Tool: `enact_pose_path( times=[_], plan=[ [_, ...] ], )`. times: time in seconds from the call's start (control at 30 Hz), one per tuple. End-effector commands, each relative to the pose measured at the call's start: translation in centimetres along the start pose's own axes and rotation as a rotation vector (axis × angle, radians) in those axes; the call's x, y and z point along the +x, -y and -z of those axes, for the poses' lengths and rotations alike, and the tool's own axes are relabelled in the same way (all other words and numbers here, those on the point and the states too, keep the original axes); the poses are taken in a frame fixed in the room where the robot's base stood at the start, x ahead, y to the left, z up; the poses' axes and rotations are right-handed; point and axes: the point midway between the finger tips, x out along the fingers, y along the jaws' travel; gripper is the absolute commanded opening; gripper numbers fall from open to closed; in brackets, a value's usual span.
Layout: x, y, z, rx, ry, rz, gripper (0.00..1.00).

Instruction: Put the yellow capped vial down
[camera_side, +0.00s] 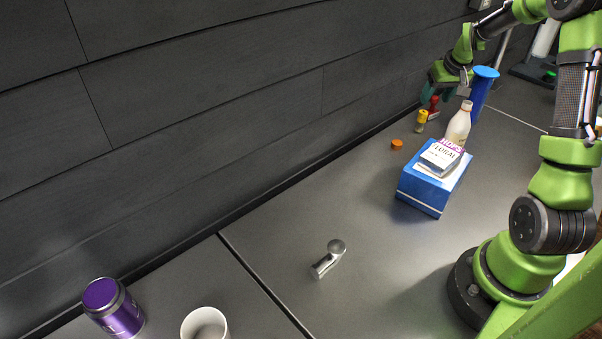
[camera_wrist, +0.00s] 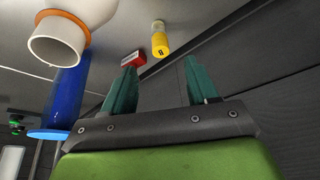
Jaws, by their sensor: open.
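The yellow capped vial (camera_side: 421,121) stands upright on the dark grey worktop near the wall. In the wrist view the vial (camera_wrist: 160,40) shows its yellow cap with a dark mark, beyond the gap between my fingertips and apart from both. My gripper (camera_wrist: 156,64) is open, with two teal fingers spread and nothing between them. In the side view my gripper (camera_side: 429,96) is over the far part of the worktop, close to the vial and a red object. Its fingers are partly hidden there.
The red object (camera_side: 434,108) stands beside the vial. A blue box (camera_side: 425,190) carries small packets. The middle worktop is mostly clear, with a metal piece (camera_side: 328,259).

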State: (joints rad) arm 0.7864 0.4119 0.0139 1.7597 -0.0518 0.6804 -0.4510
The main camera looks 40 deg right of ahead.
Motion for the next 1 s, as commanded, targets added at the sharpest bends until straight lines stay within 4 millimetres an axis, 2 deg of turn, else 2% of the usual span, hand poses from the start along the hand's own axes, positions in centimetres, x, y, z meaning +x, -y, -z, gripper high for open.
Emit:
enact_pose_path(
  times=[0.07,0.17,0.27,0.33,0.4,0.5,0.6,0.7,0.8,0.9,1.0],
  plan=[
    [-0.7,0.2,0.0,-0.002,-0.002,0.001,0.58],
    [-2.3,1.9,-0.1,-0.011,-0.012,0.014,0.58],
    [-5.4,5.9,-0.8,-0.03,-0.038,0.049,0.58],
    [-8.4,9.6,-2.1,-0.045,-0.059,0.086,0.58],
    [-11.5,13.2,-4.3,-0.062,-0.078,0.132,0.58],
    [-15.5,17.4,-8.2,-0.081,-0.097,0.204,0.58],
    [-18.8,20.5,-12.7,-0.099,-0.109,0.281,0.58],
    [-21.0,22.3,-17.1,-0.114,-0.111,0.353,0.58],
    [-22.4,23.2,-20.6,-0.126,-0.106,0.411,0.58],
    [-23.0,23.5,-22.9,-0.132,-0.099,0.45,0.58],
    [-23.2,23.6,-24.0,-0.135,-0.095,0.469,0.58]
  ],
)
